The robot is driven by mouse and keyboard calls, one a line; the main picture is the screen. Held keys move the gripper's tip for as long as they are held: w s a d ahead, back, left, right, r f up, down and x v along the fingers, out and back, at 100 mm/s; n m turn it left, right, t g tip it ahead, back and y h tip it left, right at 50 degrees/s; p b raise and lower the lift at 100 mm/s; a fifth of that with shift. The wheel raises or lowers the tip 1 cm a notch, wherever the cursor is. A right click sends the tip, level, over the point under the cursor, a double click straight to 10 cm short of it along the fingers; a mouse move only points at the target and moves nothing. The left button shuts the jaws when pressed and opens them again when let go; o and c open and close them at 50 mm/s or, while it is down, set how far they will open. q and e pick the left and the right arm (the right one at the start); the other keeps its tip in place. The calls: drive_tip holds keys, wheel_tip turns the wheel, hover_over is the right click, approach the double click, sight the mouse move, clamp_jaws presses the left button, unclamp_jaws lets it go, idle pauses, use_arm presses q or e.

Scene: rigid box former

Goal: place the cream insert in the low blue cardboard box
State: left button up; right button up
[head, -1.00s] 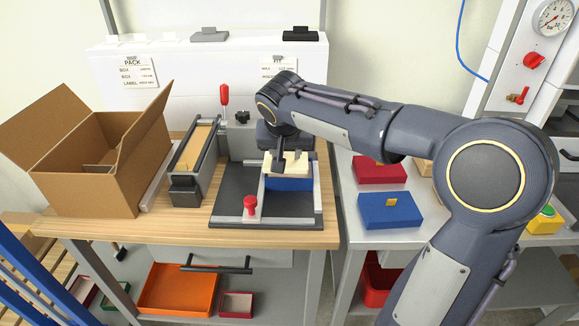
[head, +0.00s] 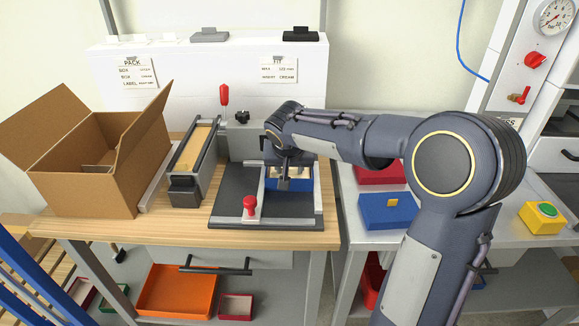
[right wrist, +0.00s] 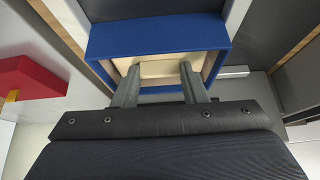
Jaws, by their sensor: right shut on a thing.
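The low blue cardboard box (head: 300,185) sits in the dark fixture on the wooden bench, between light metal rails. It also shows in the right wrist view (right wrist: 155,38), open toward the camera. The cream insert (right wrist: 158,68) is inside the box's walls there; my arm mostly hides it in the head view. My right gripper (head: 284,182) is over the box, pointing down. In the right wrist view its two fingers (right wrist: 160,78) are shut on the insert. Whether the insert touches the box floor cannot be told. My left gripper is not in view.
A red-knobbed clamp (head: 250,206) stands at the fixture's front left. An open brown carton (head: 90,165) and a roller dispenser (head: 192,165) are to the left. A closed blue box (head: 388,210) and a red box (head: 378,172) lie on the right-hand table.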

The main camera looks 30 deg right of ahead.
drive_tip(key=o, duration=0.9)
drive_tip(key=shift+o, duration=0.2)
drive_tip(key=shift+r+p, duration=0.15)
drive_tip(key=shift+p, duration=0.2)
drive_tip(key=v, duration=1.2)
drive_tip(key=s+a+f+n+y, duration=0.2)
drive_tip(key=s+f, duration=0.4)
drive_tip(key=s, duration=0.6)
drive_tip(key=s+a+f+n+y, duration=0.2)
drive_tip(key=s+a+f+y, duration=0.3)
drive_tip(key=s, duration=0.7)
drive_tip(key=shift+a+f+n+t+p, duration=0.3)
drive_tip(key=shift+a+f+n+p, duration=0.15)
drive_tip(key=shift+a, duration=0.25)
drive_tip(key=shift+r, duration=0.1)
